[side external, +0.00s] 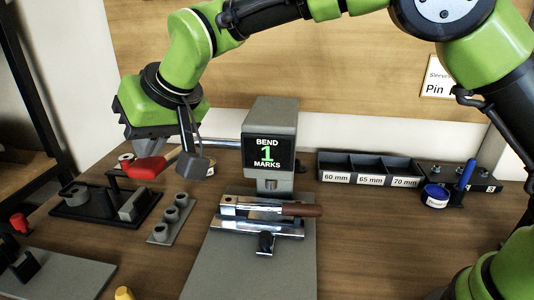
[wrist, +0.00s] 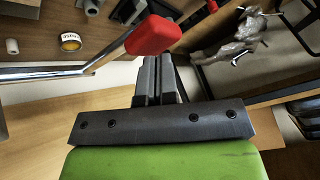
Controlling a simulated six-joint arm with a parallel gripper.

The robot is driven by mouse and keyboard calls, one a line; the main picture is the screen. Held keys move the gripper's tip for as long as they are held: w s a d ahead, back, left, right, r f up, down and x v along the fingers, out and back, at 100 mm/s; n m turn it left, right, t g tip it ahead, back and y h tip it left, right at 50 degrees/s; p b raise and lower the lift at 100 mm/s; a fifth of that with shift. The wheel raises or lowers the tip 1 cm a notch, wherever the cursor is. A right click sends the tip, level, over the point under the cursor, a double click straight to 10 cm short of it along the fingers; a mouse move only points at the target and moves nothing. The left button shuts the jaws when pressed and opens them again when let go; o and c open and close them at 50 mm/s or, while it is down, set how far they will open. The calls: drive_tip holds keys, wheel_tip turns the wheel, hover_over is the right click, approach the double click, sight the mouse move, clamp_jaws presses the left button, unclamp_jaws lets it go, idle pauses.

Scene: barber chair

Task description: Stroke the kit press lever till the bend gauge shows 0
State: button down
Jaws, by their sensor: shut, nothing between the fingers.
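The kit press (side external: 284,122) stands mid-table, and its bend gauge (side external: 267,153) reads "BEND 1 MARKS" in green. Its silver lever bar (side external: 224,146) reaches left to a red knob (side external: 147,168). In the wrist view the bar (wrist: 45,73) comes in from the left to the red knob (wrist: 152,35). My gripper (wrist: 159,60) is shut and empty, with its fingertips close to the knob; I cannot tell whether they touch. In the side view my gripper (side external: 138,148) is just above the knob, its tips partly hidden. A metal piece with a brown handle (side external: 298,209) lies across the press bed.
Left of the press are a black fixture tray (side external: 98,219) and a grey block with several round posts (side external: 168,221). A tape roll (wrist: 70,41) lies beyond the lever.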

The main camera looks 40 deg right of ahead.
sight(159, 165)
drive_tip(key=shift+s+a+f, duration=0.1)
drive_tip(key=shift+s+f, duration=0.05)
drive_tip(key=shift+f, duration=1.15)
drive_tip(key=shift+s+a+f, duration=0.1)
drive_tip(key=shift+f, duration=1.2)
drive_tip(key=shift+w+d+r, duration=0.15)
drive_tip(key=shift+r, duration=1.25)
drive_tip(key=shift+w+d+r, duration=0.15)
drive_tip(key=shift+r, duration=1.35)
drive_tip(key=r, duration=0.3)
drive_tip(key=w+d+r, duration=0.1)
drive_tip(key=r, duration=0.1)
drive_tip(key=shift+w+d+r, duration=0.1)
drive_tip(key=shift+r, duration=0.2)
